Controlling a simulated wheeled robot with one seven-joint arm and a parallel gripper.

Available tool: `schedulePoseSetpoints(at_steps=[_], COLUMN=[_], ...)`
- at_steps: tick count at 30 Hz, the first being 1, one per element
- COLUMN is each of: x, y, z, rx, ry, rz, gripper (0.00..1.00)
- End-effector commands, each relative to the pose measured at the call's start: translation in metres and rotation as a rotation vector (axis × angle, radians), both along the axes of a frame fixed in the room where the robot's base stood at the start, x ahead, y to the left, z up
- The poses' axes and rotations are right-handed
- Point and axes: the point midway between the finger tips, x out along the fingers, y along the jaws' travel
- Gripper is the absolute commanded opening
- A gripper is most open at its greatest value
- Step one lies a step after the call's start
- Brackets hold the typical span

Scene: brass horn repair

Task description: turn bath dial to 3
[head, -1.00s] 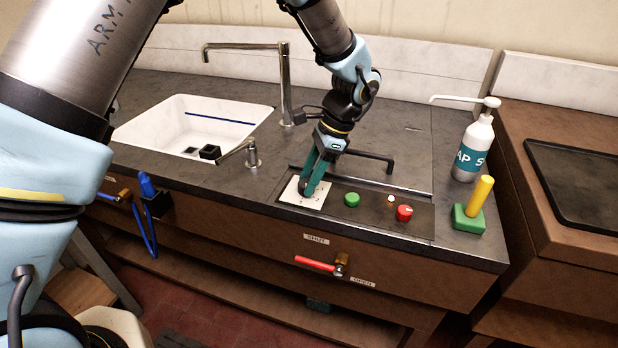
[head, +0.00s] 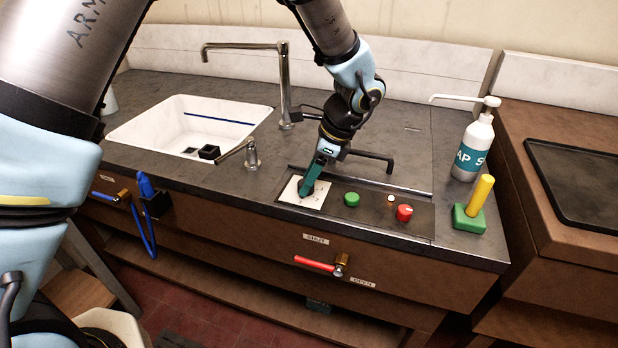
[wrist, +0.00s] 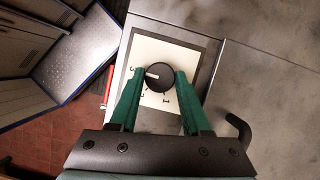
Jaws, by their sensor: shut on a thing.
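The bath dial (wrist: 159,77) is a round black knob on a white square plate (wrist: 147,50) with printed numbers. Its white pointer line points left in the wrist view, close to the 3 and a little to the 2 side of it. My gripper (wrist: 160,78) has its green fingers on either side of the knob and is shut on it. In the head view my gripper (head: 305,191) stands over the plate (head: 291,193) at the left end of the dark control panel and hides the knob.
A green button (head: 351,199), a small lamp (head: 391,200) and a red knob (head: 404,213) sit right of the dial. A red-handled valve (head: 315,263) is on the counter front below. A black bar handle (head: 372,158) stands behind the panel. The sink (head: 180,130) is left.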

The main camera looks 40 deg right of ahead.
Motion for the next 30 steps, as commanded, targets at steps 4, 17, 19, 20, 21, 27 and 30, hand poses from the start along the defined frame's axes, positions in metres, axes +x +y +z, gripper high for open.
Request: schedulePoseSetpoints(at_steps=[4,17,19,20,21,27,30], x=[0.000,0.000,0.000,0.000,0.000,-0.006,-0.011], y=[0.000,0.000,0.000,0.000,-0.001,-0.007,-0.013], z=[0.000,0.000,0.000,0.000,0.001,0.019,0.037], rx=[0.000,0.000,0.000,0.000,0.000,-0.005,-0.006], ry=[0.000,0.000,0.000,0.000,0.000,-0.002,-0.003], rz=[-0.001,0.000,0.000,0.000,0.001,-0.001,0.000], gripper=[0.00,0.77,0.77,0.77,0.77,0.77,0.77])
